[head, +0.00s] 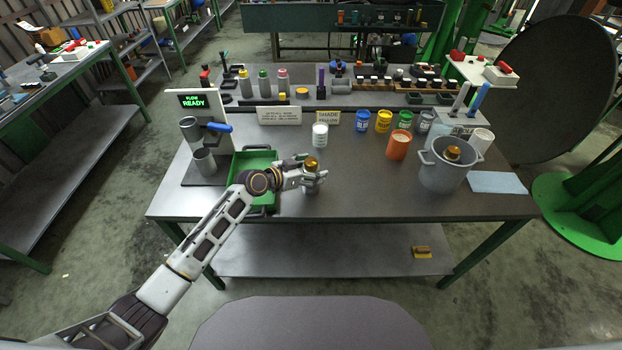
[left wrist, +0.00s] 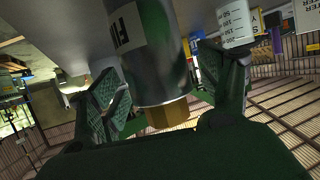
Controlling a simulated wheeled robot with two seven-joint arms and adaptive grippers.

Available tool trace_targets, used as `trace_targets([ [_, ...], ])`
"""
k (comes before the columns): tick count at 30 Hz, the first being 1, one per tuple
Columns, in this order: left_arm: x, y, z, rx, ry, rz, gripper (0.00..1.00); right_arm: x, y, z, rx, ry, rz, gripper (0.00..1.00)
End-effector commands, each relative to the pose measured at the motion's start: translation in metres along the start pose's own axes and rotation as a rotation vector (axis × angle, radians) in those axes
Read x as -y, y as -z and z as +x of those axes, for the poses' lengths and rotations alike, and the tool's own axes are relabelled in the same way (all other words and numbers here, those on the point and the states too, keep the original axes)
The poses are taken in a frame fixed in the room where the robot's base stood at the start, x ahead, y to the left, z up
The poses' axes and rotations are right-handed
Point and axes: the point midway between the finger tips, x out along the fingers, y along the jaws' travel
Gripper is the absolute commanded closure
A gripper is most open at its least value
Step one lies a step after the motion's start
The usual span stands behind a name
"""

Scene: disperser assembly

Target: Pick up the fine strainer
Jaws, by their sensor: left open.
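The fine strainer (head: 313,187) is a grey metal cylinder with a brass top, upright on the table's front middle. In the left wrist view the strainer (left wrist: 155,62) shows a pale label whose visible letters start with "FI". My left gripper (head: 316,173) reaches it from the left in the head view. In the left wrist view its open fingers (left wrist: 170,95) stand on either side of the strainer, with gaps visible. The strainer's far end is cut off in that view. My right gripper is not in view.
A green tray (head: 240,160) lies left of the strainer, partly behind my arm. A grey pot (head: 441,177) with a brass-topped piece inside stands right. A white cup (head: 320,135), an orange can (head: 398,147) and several paint cans stand behind. The table front between strainer and pot is clear.

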Motion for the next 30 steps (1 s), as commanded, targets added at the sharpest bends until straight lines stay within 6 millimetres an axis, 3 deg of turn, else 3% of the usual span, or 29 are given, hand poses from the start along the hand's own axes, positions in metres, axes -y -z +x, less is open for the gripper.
trace_targets([
  [11, 0.0001, -0.0001, -0.0002, 0.000, 0.000, 0.000, 0.22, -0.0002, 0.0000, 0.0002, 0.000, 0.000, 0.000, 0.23],
  [30, 0.0007, 0.0030, -0.0006, -0.006, 0.002, 0.001, 1.00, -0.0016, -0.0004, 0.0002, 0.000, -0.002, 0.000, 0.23],
])
